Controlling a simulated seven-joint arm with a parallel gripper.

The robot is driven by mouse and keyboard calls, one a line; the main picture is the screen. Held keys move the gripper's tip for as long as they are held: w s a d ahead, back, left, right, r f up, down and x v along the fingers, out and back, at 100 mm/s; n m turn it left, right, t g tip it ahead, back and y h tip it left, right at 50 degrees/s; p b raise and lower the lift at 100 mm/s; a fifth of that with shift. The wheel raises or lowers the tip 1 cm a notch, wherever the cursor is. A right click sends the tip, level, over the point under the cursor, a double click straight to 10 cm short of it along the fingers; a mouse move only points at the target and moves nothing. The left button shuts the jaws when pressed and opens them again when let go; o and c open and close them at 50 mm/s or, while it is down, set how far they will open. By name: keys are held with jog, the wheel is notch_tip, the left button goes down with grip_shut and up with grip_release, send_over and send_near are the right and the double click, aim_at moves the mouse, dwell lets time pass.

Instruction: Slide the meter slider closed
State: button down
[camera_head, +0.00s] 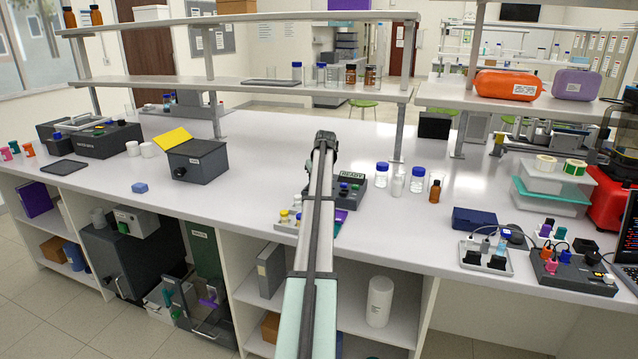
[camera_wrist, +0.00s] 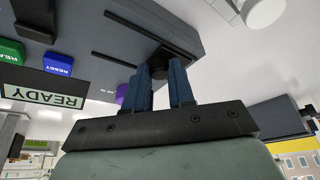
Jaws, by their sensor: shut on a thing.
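The meter (camera_head: 351,187) is a dark grey box with a READY display and coloured buttons, on the bench behind my arm. In the wrist view the meter (camera_wrist: 75,30) appears upside down, with its READY display, blue RESET button and a green button. The slider's dark knob (camera_wrist: 168,58) sits by the end of a groove in the meter's face. My gripper (camera_wrist: 164,75) has its two blue fingers shut on this knob, one on each side. In the head view my arm hides the fingertips and the slider.
A small tray of vials (camera_head: 287,222) stands left of my arm at the bench's front. A grey box with a yellow lid (camera_head: 198,162) is further left. Shelf posts rise behind.

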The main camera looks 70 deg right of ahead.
jog(key=c, duration=0.9)
grip_release()
jog(key=shift+w, duration=0.15)
jog(key=shift+c, duration=0.2)
jog(key=shift+r, duration=0.1)
jog(key=v, duration=1.3)
jog(key=shift+r, duration=0.25)
jog(key=shift+a, duration=0.1)
